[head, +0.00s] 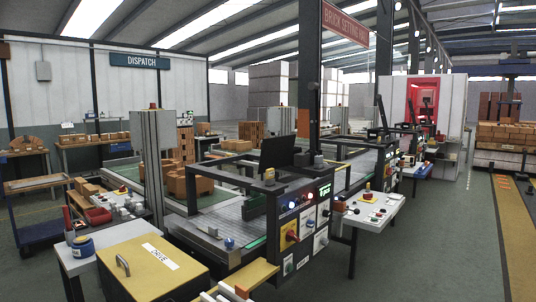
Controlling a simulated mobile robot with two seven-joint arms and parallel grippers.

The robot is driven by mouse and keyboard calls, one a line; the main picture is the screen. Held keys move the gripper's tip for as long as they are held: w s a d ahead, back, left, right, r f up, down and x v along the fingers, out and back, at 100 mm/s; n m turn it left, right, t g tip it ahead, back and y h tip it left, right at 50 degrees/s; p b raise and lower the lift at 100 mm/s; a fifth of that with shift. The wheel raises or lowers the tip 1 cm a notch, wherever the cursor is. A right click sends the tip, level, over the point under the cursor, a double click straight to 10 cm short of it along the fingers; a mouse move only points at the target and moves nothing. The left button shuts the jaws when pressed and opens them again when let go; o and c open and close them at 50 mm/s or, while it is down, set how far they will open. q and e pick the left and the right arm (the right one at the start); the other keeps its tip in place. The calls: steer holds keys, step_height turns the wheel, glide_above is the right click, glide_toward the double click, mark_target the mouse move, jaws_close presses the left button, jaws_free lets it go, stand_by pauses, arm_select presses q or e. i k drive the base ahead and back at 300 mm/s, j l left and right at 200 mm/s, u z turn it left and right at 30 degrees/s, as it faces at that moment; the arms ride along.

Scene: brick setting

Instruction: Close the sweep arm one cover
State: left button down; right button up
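No part on view carries a readable "sweep arm one" label, so I cannot tell for certain which is that cover. A yellow lid with a grey handle and a label that seems to read "DRIVE" (152,270) lies flat at the lower left. A black panel (278,151) stands raised and tilted on the frame of the setting machine (262,196) in the middle. A control panel with lit buttons and a red-and-yellow switch (289,234) is on the machine's front right. Neither of my grippers shows in the head view.
A white side table with buttons (370,211) stands right of the machine. A bench with a red tray (98,216) and a blue-and-white tub (83,246) is at left. Brown bricks (190,182) sit on the machine. The grey floor at right (440,250) is clear.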

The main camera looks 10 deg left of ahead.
mark_target(276, 152)
steer(key=i+l+u, duration=0.15)
steer(key=i+l, duration=0.2)
steer(key=i+l+u, duration=0.1)
steer(key=i+l, duration=0.25)
steer(key=l, duration=0.25)
